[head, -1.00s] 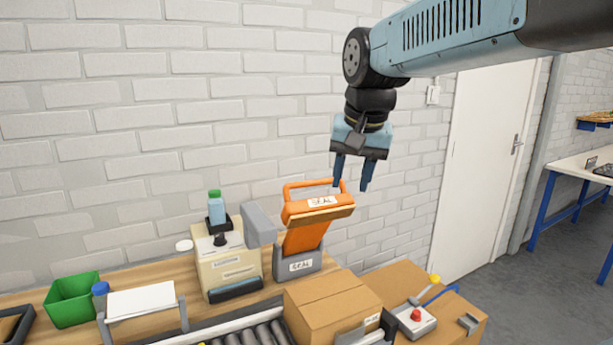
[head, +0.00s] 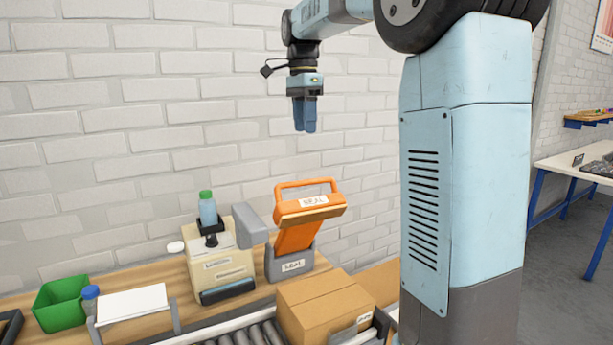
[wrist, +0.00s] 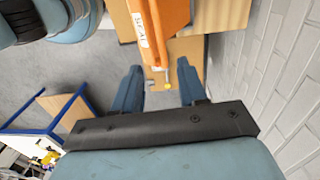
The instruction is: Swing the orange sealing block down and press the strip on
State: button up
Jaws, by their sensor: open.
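My gripper (head: 305,115) hangs fingers down, above and apart from the orange handle. In the wrist view its two fingers (wrist: 158,90) are spread with nothing between them.
A cream dispenser (head: 218,265) with a blue bottle (head: 208,210) stands left of the sealer. A green bin (head: 62,303) and a white-topped stand (head: 132,303) are farther left. Conveyor rollers (head: 247,335) run in front. A brick wall is close behind.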

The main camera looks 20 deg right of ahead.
jog(key=f, duration=0.9)
jog(key=s+f, duration=0.1)
jog(key=f, duration=0.3)
jog(key=shift+d+f, duration=0.1)
jog(key=shift+f, duration=0.2)
grip_shut()
